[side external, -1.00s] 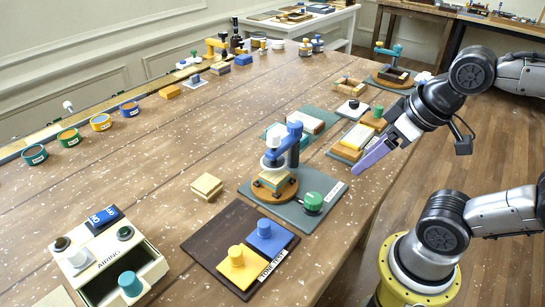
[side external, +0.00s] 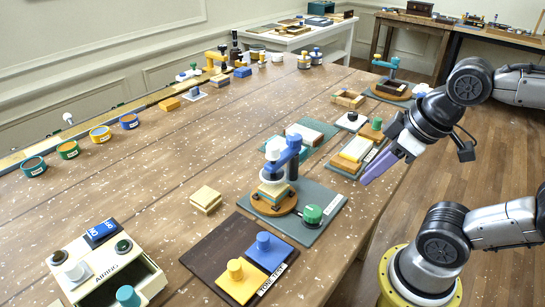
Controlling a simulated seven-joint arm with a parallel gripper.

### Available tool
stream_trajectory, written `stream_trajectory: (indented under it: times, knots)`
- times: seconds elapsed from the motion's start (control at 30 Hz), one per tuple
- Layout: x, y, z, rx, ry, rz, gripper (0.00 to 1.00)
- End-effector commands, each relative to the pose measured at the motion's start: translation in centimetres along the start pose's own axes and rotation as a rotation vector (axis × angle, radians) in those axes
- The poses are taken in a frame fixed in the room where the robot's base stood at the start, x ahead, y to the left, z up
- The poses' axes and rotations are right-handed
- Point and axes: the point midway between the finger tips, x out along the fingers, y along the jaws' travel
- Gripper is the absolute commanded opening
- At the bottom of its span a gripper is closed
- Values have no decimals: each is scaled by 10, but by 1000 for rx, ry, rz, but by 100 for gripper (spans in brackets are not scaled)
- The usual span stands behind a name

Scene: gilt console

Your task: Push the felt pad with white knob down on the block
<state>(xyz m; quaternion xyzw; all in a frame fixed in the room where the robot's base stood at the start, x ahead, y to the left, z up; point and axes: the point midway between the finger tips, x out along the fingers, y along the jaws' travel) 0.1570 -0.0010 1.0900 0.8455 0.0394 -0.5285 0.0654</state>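A blue-armed press (side external: 292,160) stands on a grey-green board, near the middle of the side external view. I take this to be the felt pad's knob; the felt itself cannot be made out. Below it a layered tan and teal block (side external: 272,190) sits on a round wooden base (side external: 262,208). Whether pad and block touch is unclear. My gripper (side external: 370,177), with purple fingers, is in the air to the right of the press, apart from it. Its finger gap cannot be made out.
A green knob (side external: 312,214) stands on the press board. A loose layered block (side external: 206,198) lies left of it. In front is a dark board (side external: 213,243) with yellow (side external: 240,280) and blue (side external: 268,250) knobbed blocks. Open table lies to the left.

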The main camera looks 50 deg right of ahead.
Motion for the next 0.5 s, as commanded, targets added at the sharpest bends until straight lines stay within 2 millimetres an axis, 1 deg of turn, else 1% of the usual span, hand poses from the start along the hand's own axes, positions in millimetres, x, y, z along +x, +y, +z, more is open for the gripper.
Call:
stream_trajectory:
  times: [0.03,0.1,0.17,0.27,0.3,0.4,0.5]
  knots:
    - [-7,1,-4,-70,-2,3,12]
    - [-19,4,-12,-191,-19,4,0]
    - [-29,6,-22,-308,-42,-1,0]
    - [-44,8,-45,-512,-90,-19,0]
    - [-50,9,-56,-595,-111,-30,0]
    - [-60,10,-83,-787,-162,-65,0]
    - [-65,9,-109,-956,-209,-105,0]
